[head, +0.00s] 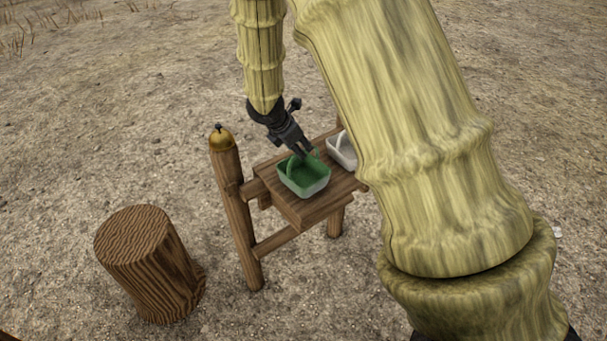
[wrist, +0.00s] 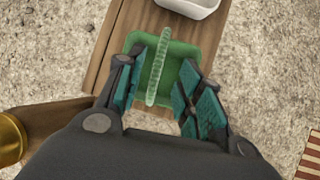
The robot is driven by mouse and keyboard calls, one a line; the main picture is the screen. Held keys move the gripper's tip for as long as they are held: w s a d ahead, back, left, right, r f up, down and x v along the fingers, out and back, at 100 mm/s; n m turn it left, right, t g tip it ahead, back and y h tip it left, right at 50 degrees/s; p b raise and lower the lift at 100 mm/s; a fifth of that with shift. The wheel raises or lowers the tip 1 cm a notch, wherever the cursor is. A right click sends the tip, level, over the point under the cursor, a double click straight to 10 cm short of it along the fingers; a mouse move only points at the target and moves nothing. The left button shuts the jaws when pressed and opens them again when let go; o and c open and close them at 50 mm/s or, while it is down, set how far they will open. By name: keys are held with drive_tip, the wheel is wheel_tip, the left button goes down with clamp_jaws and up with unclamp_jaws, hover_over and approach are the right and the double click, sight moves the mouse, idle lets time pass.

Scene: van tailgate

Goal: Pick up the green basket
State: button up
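The green basket (head: 304,180) sits on a small wooden stand (head: 309,211), with its handle arched up over it. In the wrist view the green basket (wrist: 177,47) lies below my gripper (wrist: 160,88), and its pale green handle (wrist: 159,65) runs between the two fingers. The teal-padded fingers are apart, with gaps on both sides of the handle. In the head view my gripper (head: 306,153) points down at the basket's far side. Whether the fingertips touch the basket is hard to tell.
A white basket (head: 343,152) stands on the stand behind the green one, partly hidden by my arm; it also shows in the wrist view (wrist: 190,8). A brass bell (head: 221,139) tops the stand's left post. A tree stump (head: 150,262) stands left; dry ground surrounds it.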

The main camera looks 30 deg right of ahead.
sight(304, 150)
drive_tip(key=shift+p+x, duration=0.7)
drive_tip(key=shift+x, duration=2)
drive_tip(key=shift+w, duration=0.1)
drive_tip(key=shift+r, duration=0.1)
clamp_jaws()
